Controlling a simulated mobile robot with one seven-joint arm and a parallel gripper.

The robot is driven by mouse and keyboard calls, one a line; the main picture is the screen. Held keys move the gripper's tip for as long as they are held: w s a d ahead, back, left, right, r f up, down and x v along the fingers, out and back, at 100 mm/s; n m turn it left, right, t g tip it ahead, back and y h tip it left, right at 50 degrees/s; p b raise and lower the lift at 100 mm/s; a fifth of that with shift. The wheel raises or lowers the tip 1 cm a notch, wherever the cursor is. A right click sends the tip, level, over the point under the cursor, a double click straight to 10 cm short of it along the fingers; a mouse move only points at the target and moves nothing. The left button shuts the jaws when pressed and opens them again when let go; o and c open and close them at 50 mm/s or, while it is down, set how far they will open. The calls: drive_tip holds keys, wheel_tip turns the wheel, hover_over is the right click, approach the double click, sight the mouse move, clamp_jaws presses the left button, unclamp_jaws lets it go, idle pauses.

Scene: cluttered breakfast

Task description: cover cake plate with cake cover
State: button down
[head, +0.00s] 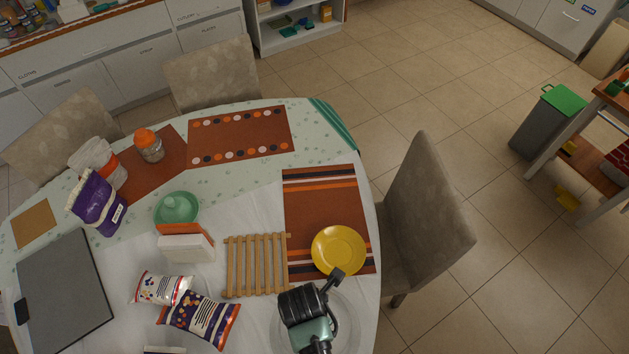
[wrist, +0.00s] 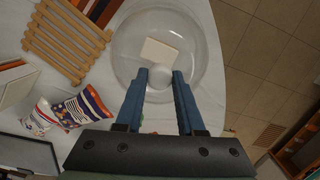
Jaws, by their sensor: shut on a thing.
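My gripper (head: 318,345) is over the front right part of the table. In the wrist view its blue fingers (wrist: 160,80) are shut on the round knob of a clear dome, which looks like the cake cover (wrist: 207,45). The cover also shows faintly in the head view (head: 352,325), around and below my gripper. A pale rectangular thing (wrist: 160,51) shows through the clear cover. I cannot tell whether the cover touches the table or hangs above it. No cake plate is clearly recognisable; a yellow plate (head: 338,248) lies on the striped placemat just beyond my gripper.
A wooden rack (head: 257,265), snack bags (head: 200,318) and a white box (head: 187,248) lie left of my gripper. A green dish (head: 176,208) stands farther back. A dark board (head: 60,295) lies far left. A chair (head: 425,220) stands at the right table edge.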

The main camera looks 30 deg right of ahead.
drive_tip(key=shift+f+b, duration=2.2)
drive_tip(key=shift+f, duration=0.7)
drive_tip(key=shift+f+b, duration=0.8)
drive_tip(key=shift+f, duration=0.5)
drive_tip(key=shift+c, duration=2.2)
unclamp_jaws()
wheel_tip(320, 180, up, 6)
drive_tip(key=p, duration=0.6)
